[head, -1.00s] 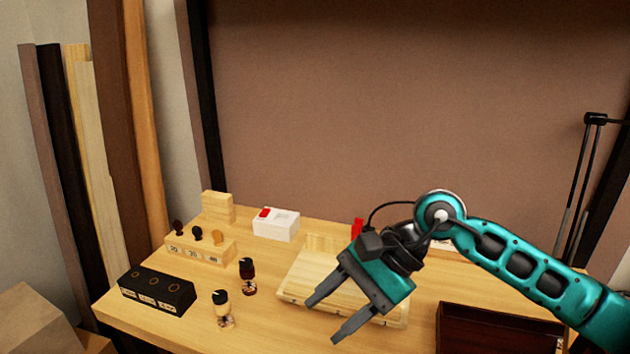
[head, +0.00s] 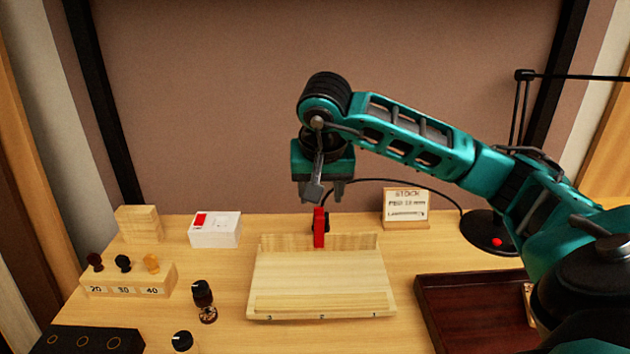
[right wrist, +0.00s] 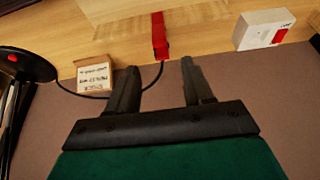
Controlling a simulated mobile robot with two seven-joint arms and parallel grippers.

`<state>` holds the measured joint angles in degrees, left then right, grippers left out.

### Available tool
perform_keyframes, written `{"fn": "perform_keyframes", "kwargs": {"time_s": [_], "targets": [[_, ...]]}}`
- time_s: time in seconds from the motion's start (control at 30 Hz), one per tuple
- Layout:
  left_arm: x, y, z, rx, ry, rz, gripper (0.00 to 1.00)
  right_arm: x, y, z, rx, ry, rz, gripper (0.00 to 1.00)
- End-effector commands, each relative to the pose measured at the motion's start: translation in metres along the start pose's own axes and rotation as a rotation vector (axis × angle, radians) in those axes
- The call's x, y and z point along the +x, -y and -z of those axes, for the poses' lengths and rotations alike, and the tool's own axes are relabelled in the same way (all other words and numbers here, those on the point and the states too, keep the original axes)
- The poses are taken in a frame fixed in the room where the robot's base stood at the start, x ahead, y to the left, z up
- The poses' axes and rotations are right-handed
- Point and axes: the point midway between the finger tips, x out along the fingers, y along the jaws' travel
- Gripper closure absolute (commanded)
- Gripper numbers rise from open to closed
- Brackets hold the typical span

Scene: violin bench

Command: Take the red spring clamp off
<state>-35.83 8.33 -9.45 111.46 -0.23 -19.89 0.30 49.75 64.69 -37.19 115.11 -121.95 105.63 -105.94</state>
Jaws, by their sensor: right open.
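The red spring clamp (head: 319,228) stands upright at the back edge of a pale wooden board (head: 320,278), on its raised rear strip. My right gripper (head: 322,198) is open and empty, pointing down just above the clamp. In the right wrist view the clamp (right wrist: 160,36) shows beyond and between the two open fingers (right wrist: 157,80), apart from them. The clamp's lower part, behind the strip, is hidden in the head view. My left gripper is not in view.
A white box with a red patch (head: 215,230) stands left of the board. A stock card (head: 406,208) and a black lamp base (head: 488,232) stand to the right. A dark red tray (head: 470,280) lies front right. Small bottles (head: 204,300) and a numbered peg block (head: 128,279) are at left.

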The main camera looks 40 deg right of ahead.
Motion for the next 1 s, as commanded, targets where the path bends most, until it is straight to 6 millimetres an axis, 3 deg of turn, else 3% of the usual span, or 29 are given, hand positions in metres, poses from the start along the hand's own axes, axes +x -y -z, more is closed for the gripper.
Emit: {"fn": "perform_keyframes", "kwargs": {"time_s": [0.2, 0.5, 0.93, 1.0], "targets": [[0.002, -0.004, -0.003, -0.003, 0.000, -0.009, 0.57, 0.046, 0.000, -0.002, 0.000, 0.005, -0.001, 0.49], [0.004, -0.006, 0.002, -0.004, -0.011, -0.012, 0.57, 0.089, 0.001, -0.002, -0.001, 0.003, 0.002, 0.49], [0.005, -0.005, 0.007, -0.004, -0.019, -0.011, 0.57, 0.097, 0.001, -0.001, -0.001, 0.001, 0.003, 0.49], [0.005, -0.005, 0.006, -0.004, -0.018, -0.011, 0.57, 0.097, 0.001, -0.001, -0.001, 0.001, 0.003, 0.55]]}}
